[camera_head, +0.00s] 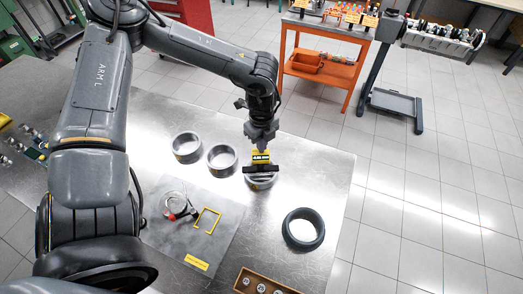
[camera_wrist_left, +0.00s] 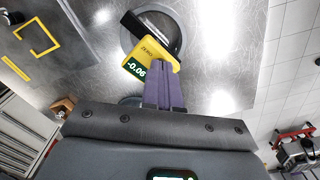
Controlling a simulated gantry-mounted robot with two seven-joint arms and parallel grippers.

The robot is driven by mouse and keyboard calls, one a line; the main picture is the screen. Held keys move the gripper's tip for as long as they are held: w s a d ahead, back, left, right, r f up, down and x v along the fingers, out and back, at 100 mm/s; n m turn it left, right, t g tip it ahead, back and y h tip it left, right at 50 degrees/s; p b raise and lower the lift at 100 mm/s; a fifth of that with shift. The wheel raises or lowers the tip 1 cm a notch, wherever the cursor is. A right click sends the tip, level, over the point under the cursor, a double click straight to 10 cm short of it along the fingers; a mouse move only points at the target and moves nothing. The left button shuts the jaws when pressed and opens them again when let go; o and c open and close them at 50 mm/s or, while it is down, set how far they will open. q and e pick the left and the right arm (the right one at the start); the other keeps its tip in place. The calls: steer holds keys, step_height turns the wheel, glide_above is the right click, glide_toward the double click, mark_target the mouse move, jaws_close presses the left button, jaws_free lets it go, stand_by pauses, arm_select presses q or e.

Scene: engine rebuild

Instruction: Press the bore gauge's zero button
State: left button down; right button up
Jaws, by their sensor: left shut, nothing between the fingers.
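The bore gauge (camera_head: 260,158) is yellow with a lit display and a black bar across it. It sits on a grey metal ring (camera_head: 262,183) on the steel table. In the left wrist view the gauge (camera_wrist_left: 152,50) shows "-0.06" and a "ZERO" label near its middle. My left gripper (camera_head: 261,146) is shut and empty, pointing down right at the gauge. In the left wrist view its fingertips (camera_wrist_left: 166,66) overlap the edge of the yellow body beside the display; whether they touch it or the button is unclear. My right gripper is not in view.
More rings stand on the table (camera_head: 330,170): two to the left (camera_head: 186,147) (camera_head: 221,160) and a darker one (camera_head: 303,229) front right. A grey mat (camera_head: 225,245) bears a yellow outline and a red-handled tool (camera_head: 180,209). A box of small parts (camera_head: 243,290) is at the front edge.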

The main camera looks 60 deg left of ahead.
arm_select(q)
steer(key=shift+f+b, duration=0.35)
steer(key=shift+f, duration=0.15)
steer(key=shift+a+f, duration=0.1)
steer(key=shift+a, duration=0.05)
steer(key=shift+r+p, duration=0.55)
steer(key=shift+r, duration=0.5)
step_height(320, 180, up, 2)
steer(key=shift+r+p, duration=0.1)
steer(key=shift+p, duration=0.5)
steer(key=shift+r+p, duration=0.45)
steer(key=shift+r, duration=0.4)
